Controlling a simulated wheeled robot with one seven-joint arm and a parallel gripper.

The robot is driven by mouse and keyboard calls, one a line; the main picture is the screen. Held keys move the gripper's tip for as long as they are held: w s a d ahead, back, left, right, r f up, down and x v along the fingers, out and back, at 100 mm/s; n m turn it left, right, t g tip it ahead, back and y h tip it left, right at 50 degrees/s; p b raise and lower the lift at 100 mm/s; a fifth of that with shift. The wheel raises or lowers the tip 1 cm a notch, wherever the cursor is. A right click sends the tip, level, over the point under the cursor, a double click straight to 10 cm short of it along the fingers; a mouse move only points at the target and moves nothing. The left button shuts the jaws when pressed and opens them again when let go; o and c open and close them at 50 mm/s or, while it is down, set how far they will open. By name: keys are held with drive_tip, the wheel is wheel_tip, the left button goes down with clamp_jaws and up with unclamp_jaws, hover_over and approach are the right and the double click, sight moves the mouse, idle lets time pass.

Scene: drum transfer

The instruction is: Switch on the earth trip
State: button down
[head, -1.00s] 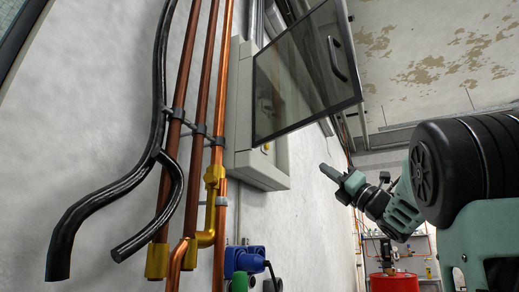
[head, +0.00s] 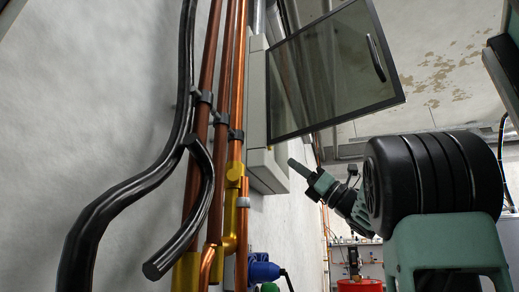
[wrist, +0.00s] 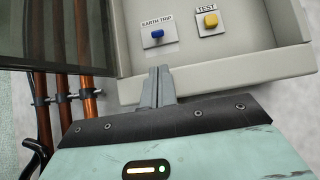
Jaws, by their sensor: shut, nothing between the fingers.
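The earth trip switch is a small blue toggle (wrist: 157,33) under an "EARTH TRIP" label, on the light grey panel inside the wall box (wrist: 270,61). In the wrist view my gripper (wrist: 160,70) points up at the panel, its fingers shut together and empty. The fingertips are just below the switch in the picture; a gap shows between them and it. In the head view my gripper (head: 291,163) is by the lower right edge of the wall box (head: 257,110), under its open glass door (head: 335,70). The switch is hidden in the head view.
A yellow TEST button (wrist: 210,20) sits to the right of the switch. The dark glass door (wrist: 60,30) hangs open at the left of the wrist view. Copper pipes (head: 207,120) and a black cable (head: 130,195) run along the wall. Blue sockets (head: 262,270) sit below.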

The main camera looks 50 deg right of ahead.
drive_tip(key=shift+h, duration=0.3)
drive_tip(key=p+x, duration=0.6)
drive_tip(key=x, duration=0.3)
drive_tip(key=shift+s+r, duration=0.15)
drive_tip(key=shift+r, duration=0.05)
drive_tip(key=shift+w+a+r, duration=0.2)
drive_tip(key=shift+w, duration=0.2)
drive_tip(key=shift+s+f+b, duration=0.1)
drive_tip(key=shift+b, duration=0.2)
